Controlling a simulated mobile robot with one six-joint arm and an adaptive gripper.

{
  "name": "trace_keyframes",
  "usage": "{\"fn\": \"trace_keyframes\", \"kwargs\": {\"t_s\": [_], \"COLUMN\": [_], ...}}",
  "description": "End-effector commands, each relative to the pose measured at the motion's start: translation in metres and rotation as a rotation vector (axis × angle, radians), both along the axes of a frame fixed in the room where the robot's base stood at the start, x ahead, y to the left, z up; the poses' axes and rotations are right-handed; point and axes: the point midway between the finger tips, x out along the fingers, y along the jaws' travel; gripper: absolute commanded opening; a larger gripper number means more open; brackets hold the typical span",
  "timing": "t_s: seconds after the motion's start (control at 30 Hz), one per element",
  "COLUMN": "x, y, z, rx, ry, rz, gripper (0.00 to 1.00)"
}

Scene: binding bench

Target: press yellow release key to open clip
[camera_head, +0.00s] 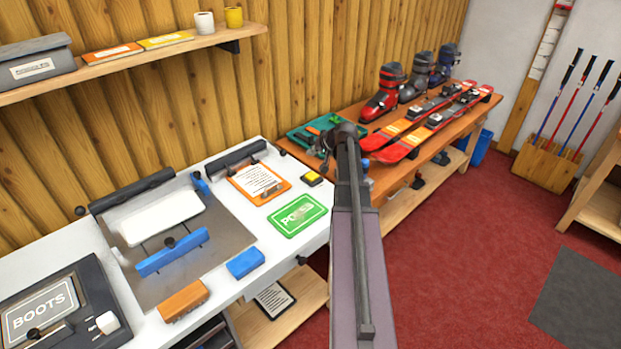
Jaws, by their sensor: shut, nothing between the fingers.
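The yellow release key (311,178) sits on a small dark base on the white bench, right of the clipboard. An orange clipboard (274,193) with a printed sheet lies under a black clip bar (236,157), which appears closed on its top edge. My gripper (323,160) is small and dark at the far end of my arm, partly lost against the green tray behind. It is shut and empty, and shows just above and right of the yellow key in the picture. I cannot tell its height, but no contact with the key shows.
A green card (299,215) lies in front of the key. A blue block (245,263) and an orange block (184,301) are near the front edge. A binding press with a blue bar (172,252) stands left. Skis (412,137) and boots fill the wooden bench behind.

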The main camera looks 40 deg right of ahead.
Motion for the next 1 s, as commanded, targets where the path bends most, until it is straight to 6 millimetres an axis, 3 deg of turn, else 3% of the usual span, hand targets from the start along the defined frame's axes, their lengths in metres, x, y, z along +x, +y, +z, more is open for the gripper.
{"fn": "trace_keyframes", "kwargs": {"t_s": [0.6, 1.0], "x": [0.001, 0.001], "y": [0.001, 0.002], "z": [-0.055, -0.075], "rx": [0.0, 0.0], "ry": [0.0, 0.0], "rz": [0.002, 0.002], "gripper": [0.0, 0.0]}}
